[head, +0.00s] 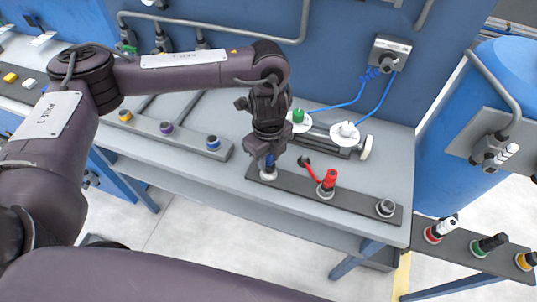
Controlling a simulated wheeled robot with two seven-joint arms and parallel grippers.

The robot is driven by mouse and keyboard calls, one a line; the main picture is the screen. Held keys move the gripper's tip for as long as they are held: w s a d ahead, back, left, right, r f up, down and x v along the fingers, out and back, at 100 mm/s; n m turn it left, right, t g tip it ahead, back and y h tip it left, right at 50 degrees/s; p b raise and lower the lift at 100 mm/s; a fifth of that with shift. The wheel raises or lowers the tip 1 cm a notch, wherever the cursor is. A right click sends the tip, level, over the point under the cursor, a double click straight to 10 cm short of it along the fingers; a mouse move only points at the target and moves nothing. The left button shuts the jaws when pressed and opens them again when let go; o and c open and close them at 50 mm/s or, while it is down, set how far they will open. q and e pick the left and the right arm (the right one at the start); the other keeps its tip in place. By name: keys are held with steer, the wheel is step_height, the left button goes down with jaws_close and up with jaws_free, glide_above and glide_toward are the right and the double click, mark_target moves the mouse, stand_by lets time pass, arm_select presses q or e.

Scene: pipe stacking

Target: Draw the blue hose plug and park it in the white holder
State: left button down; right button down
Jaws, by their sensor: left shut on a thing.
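My left gripper (265,152) reaches down from the left arm and is shut on the blue hose plug (270,161), of which only a little shows. The plug is at the metal socket (268,175) at the left end of a dark rail (290,189); I cannot tell whether it is still seated. Two white round pieces, one with a green top (299,117) and one with a white top (345,131), stand behind, with blue hoses running to a wall box (389,54). I cannot tell which piece is the white holder. My right gripper is out of view.
A red plug (329,180) with a red cord stands in the rail's middle socket, close right of my gripper. The right-end socket (386,208) is empty. Another rail (180,138) holds capped fittings at left. A shelf with coloured plugs (488,245) is at right.

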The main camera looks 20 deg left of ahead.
arm_select(q)
steer(key=shift+f+b, duration=0.35)
steer(key=shift+f, duration=0.35)
steer(key=c, duration=1)
jaws_free()
steer(key=shift+o, duration=0.2)
steer(key=shift+r, duration=0.1)
step_height(320, 180, up, 8)
steer(key=shift+f+p, duration=0.2)
steer(key=shift+p, duration=0.35)
steer(key=shift+s, duration=0.1)
